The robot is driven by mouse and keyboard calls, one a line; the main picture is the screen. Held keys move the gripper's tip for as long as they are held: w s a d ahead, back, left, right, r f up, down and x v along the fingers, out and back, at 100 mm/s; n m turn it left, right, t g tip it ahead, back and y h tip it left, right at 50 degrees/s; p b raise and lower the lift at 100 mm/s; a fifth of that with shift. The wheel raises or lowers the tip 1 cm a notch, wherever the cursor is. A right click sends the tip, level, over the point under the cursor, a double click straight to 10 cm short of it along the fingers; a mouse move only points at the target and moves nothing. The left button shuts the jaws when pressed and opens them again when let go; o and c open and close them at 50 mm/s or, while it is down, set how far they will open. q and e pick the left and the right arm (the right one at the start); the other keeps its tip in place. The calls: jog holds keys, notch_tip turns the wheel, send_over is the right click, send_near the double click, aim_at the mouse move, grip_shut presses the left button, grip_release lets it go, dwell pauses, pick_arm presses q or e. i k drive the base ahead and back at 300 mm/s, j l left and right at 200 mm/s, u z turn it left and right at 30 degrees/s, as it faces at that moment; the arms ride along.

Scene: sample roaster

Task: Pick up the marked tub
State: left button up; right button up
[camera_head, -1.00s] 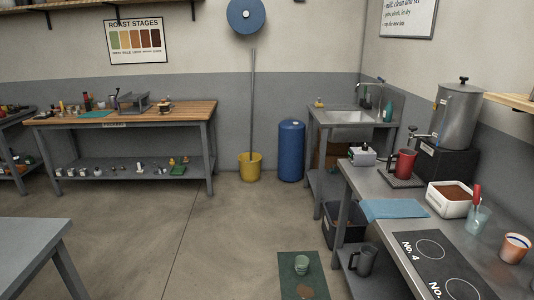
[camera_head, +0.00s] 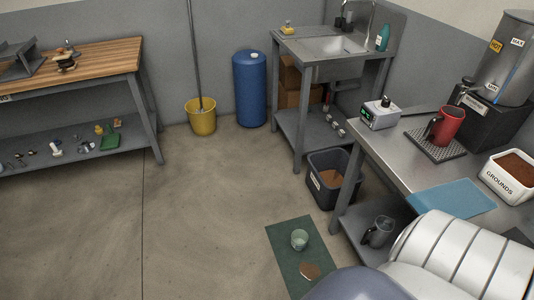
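A white tub (camera_head: 501,188) marked GROUNDS, full of brown grounds, stands on the steel counter at the right edge. Part of it is cut off by the picture edge. A dark grey bin (camera_head: 322,201) with a small pale label stands on the floor by the counter, with brown matter inside. My white right arm crosses the lower right corner in front of the counter. Neither of my grippers is in view.
The steel counter (camera_head: 400,160) also holds a red mug (camera_head: 449,124), a small scale-like device (camera_head: 380,114), an urn (camera_head: 506,62) and a blue cloth (camera_head: 453,198). A green mat (camera_head: 284,255) with a cup (camera_head: 299,239) and brown spill lies on the floor. Floor at left is clear.

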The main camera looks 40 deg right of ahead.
aim_at(299, 238)
jog(key=i+z, duration=0.45)
jog(key=i+j+z, duration=0.15)
jog(key=i+z, duration=0.25)
jog(key=i+j+z, duration=0.45)
jog(key=i+l, duration=0.1)
